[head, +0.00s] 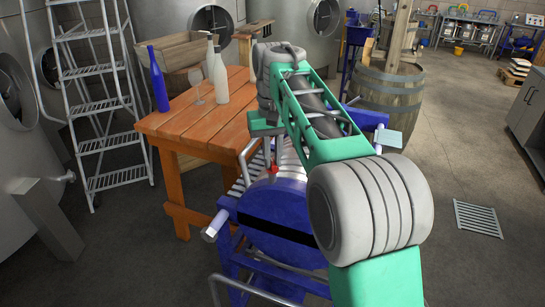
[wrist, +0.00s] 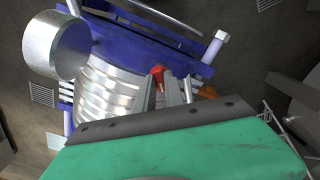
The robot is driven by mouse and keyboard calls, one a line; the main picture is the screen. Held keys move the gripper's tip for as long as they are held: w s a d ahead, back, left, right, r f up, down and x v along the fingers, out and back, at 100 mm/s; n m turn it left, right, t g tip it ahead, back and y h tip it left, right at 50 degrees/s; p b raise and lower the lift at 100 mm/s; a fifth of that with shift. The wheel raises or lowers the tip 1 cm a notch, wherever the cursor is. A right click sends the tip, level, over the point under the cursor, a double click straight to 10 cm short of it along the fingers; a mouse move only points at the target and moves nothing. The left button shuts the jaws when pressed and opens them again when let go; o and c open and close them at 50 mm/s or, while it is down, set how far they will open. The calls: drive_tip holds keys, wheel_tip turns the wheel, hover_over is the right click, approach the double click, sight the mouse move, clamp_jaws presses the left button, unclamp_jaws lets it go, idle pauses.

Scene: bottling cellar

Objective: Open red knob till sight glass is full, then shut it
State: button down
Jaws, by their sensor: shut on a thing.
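The red knob (head: 274,169) shows as a small red spot above the blue-ended filter press, just below my gripper (head: 270,148). In the wrist view the red knob (wrist: 157,72) is at the tips of my gripper's fingers (wrist: 171,76). The jaws are shut on it, and the fingers hide part of it. The press has a blue end plate (head: 275,212) with a black band and a pack of silvery ribbed plates (wrist: 108,80). I cannot make out the sight glass or its level in either view; my arm covers part of the press.
A ladder (head: 95,75) stands at left, a barrel (head: 385,100) behind. Floor at right is clear around a drain grate (head: 478,218).

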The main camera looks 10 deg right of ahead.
sight(272, 162)
drive_tip(key=n, duration=0.5)
drive_tip(key=shift+n, duration=0.3)
drive_tip(key=n, duration=0.5)
idle(0.4)
drive_tip(key=c, duration=1.4)
unclamp_jaws()
drive_tip(key=shift+c, duration=0.2)
wheel_tip(272, 162, up, 8)
drive_tip(key=p, duration=0.7)
drive_tip(key=shift+p, duration=0.3)
drive_tip(key=shift+f, duration=0.1)
